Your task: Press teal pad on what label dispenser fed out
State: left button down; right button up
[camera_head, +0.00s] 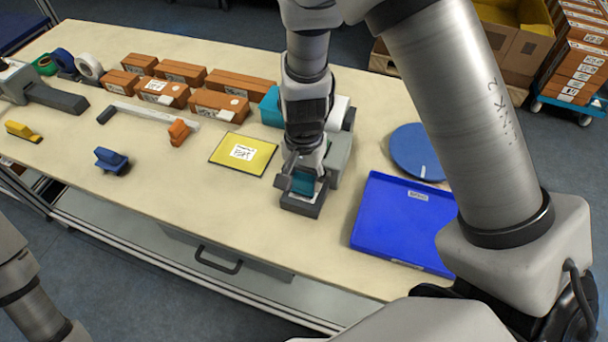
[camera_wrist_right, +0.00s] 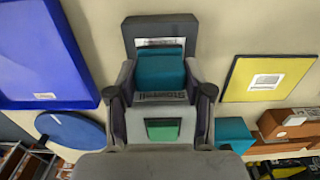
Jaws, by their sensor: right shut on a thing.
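My right gripper (camera_head: 305,172) points down over the front of the label dispenser (camera_head: 341,150) and is shut on the teal pad (camera_head: 303,184). In the right wrist view the teal pad (camera_wrist_right: 160,72) sits between the two fingers of the gripper (camera_wrist_right: 160,92). Just past the pad, a strip of white label (camera_wrist_right: 160,42) shows on the dispenser's dark front plate (camera_wrist_right: 160,24). The pad is low over this plate and covers part of the label; I cannot tell whether it touches. My left gripper is out of view; only its arm shows at lower left.
A yellow pad with a white label (camera_head: 243,153) lies left of the dispenser. A blue tray (camera_head: 365,226) and a round blue disc (camera_head: 416,152) lie to the right. Orange-brown boxes (camera_head: 232,82) and a teal box (camera_head: 270,106) stand behind.

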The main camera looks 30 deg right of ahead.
aim_at(304, 177)
jog(key=shift+f+b, duration=0.45)
jog(key=shift+f, duration=0.2)
dwell(1.2)
notch_tip(304, 177, up, 7)
jog(key=p, duration=0.7)
